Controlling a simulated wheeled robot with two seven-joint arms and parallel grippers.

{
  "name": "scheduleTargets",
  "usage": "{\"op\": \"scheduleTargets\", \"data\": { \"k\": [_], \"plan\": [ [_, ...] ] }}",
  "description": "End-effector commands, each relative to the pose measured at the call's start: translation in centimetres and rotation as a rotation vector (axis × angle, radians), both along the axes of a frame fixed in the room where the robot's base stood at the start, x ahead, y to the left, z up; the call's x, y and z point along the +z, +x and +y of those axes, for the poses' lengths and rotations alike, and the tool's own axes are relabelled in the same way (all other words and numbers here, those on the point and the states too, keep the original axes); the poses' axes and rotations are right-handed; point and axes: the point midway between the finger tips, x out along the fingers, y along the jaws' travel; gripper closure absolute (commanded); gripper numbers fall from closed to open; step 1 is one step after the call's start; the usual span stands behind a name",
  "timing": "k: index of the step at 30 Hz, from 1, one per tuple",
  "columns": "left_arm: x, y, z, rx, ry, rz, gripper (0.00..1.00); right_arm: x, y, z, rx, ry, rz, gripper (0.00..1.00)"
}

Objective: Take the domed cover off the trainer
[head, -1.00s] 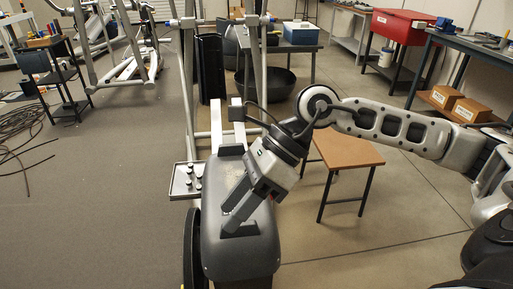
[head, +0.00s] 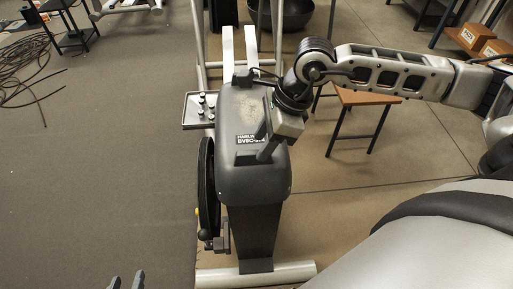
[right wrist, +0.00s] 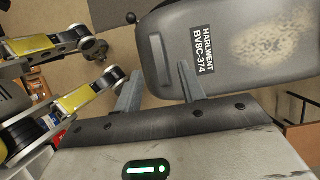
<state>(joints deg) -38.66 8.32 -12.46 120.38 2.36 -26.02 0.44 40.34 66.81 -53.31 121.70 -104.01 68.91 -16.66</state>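The domed cover (head: 240,178) is a dark grey rounded shell sitting on top of the trainer, above its dark pedestal (head: 252,238). It has a black label and a worn, speckled patch on top. My right gripper (head: 264,140) is over the cover's right side, close to the label. In the right wrist view its two fingers (right wrist: 158,90) are spread, and the cover (right wrist: 225,65) shows beyond them; I cannot tell whether they touch it. My left gripper (head: 127,281) shows only its two separated fingertips at the bottom edge, away from the cover.
A small tray (head: 187,112) with several dark knobs is beside the trainer's left. A dark wheel (head: 206,190) stands along its left side. A wooden-topped stool (head: 362,98) is to the right. Cables (head: 30,75) lie on the floor far left.

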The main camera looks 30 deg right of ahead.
Motion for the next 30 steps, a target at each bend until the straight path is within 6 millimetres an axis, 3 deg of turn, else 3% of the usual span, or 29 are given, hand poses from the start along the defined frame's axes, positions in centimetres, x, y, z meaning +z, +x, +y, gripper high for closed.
{"op": "scheduleTargets", "data": {
  "k": [3,9,20,24,27,28,30],
  "plan": [
    [0.0,0.0,0.0,0.0,0.003,0.001,0.64,-1.8,0.3,0.7,0.001,0.001,0.002,0.6],
    [-0.1,-0.1,0.0,-0.002,0.005,0.005,0.64,-3.5,0.6,1.3,-0.001,0.001,0.001,0.6],
    [-0.1,-0.1,0.0,-0.002,0.005,0.005,0.64,-3.9,0.7,1.5,-0.001,0.0,0.0,0.6],
    [-0.1,0.0,0.1,-0.002,0.005,0.004,0.64,-3.9,0.7,1.5,-0.001,0.001,-0.001,0.99],
    [-0.1,0.0,0.1,-0.002,0.005,0.004,0.64,-3.9,0.7,1.4,-0.001,0.001,-0.001,1.0],
    [-0.1,0.0,0.1,-0.002,0.005,0.004,0.64,-3.9,0.7,1.4,-0.001,0.0,0.0,0.89],
    [-0.1,0.0,0.0,-0.002,0.005,0.004,0.64,-3.9,0.7,1.4,-0.001,0.001,-0.001,1.0]
  ]
}}
